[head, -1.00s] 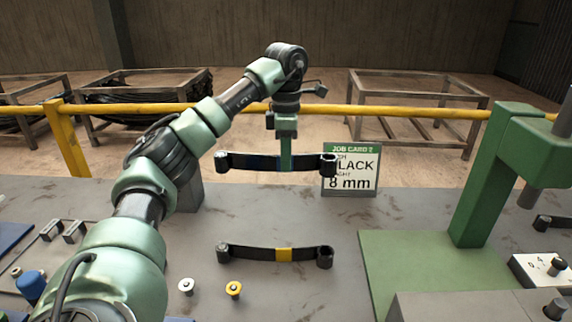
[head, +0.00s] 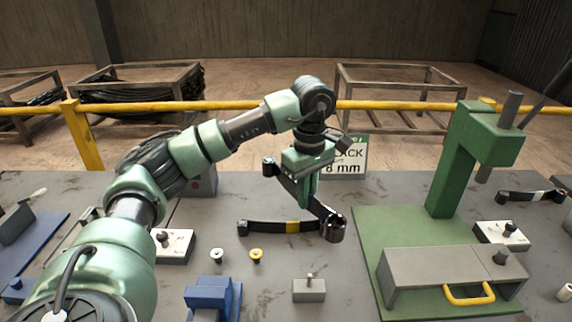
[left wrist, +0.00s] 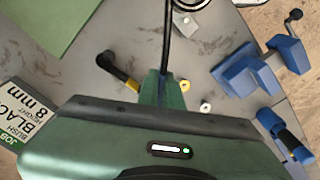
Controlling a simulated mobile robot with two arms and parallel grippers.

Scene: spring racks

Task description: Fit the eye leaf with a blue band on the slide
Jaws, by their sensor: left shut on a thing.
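My left gripper (head: 308,188) is shut on a dark eye leaf (head: 288,182) and holds it above the table, slanting from upper left to lower right. Its near eye (head: 332,228) is in front. The fingers cover the leaf's middle, so I cannot make out its band now. In the left wrist view the held leaf (left wrist: 167,45) runs up from the fingers. A grey block with a yellow handle (head: 468,294), which looks like the slide, sits on the green press base (head: 370,245). My right gripper is not in view.
A second black leaf with a yellow band (head: 292,227) lies on the table below the held one. The green press (head: 452,160) stands at right. A job card (head: 348,160) stands behind my gripper. A small grey block (head: 309,290) and a blue fixture (head: 213,297) are in front.

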